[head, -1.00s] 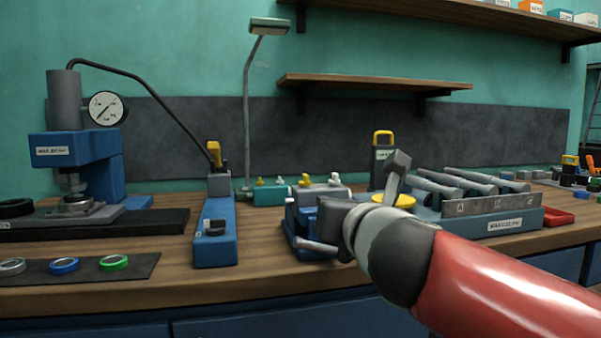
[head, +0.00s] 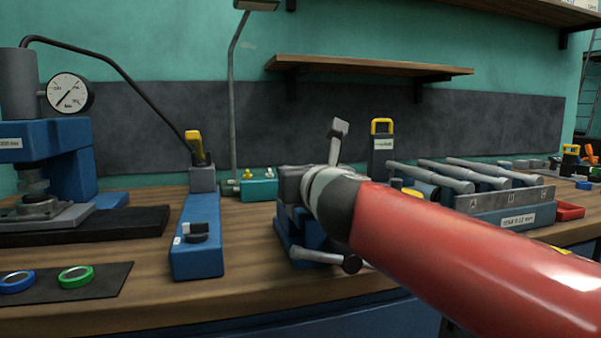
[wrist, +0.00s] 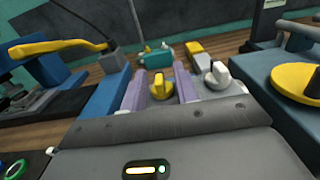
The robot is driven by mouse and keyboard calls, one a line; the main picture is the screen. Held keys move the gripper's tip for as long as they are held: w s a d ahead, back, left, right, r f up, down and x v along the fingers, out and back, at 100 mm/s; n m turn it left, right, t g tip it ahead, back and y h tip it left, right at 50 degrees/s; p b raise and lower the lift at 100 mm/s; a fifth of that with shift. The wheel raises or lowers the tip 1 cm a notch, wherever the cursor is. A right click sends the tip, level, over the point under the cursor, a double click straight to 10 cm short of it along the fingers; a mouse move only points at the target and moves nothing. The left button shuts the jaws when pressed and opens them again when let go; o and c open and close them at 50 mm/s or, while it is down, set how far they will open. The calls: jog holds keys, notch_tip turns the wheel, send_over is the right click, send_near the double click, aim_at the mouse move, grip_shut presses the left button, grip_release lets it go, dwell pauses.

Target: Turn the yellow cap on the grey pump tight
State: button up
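In the wrist view the yellow cap (wrist: 161,87), with a raised grip, lies between the two pale purple fingers of my gripper (wrist: 160,92). The fingers are apart, one on each side, with gaps visible beside the cap. I cannot tell how their height compares with the cap's. A similar pale grey cap (wrist: 216,75) is just right of the right finger, on the grey pump (wrist: 235,97). The gripper's body covers the near part of the pump. In the head view my arm and wrist hide the yellow cap and the fingertips.
A blue vise (head: 305,243) with a bar handle is below my wrist. Left of it stands a blue hand pump (head: 200,240) with a yellow lever (head: 194,146). A teal block (head: 258,188) is behind.

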jog(key=shift+w+a, duration=0.1)
jog(key=shift+w, duration=0.25)
jog(key=c, duration=0.6)
jog(key=shift+c, duration=0.2)
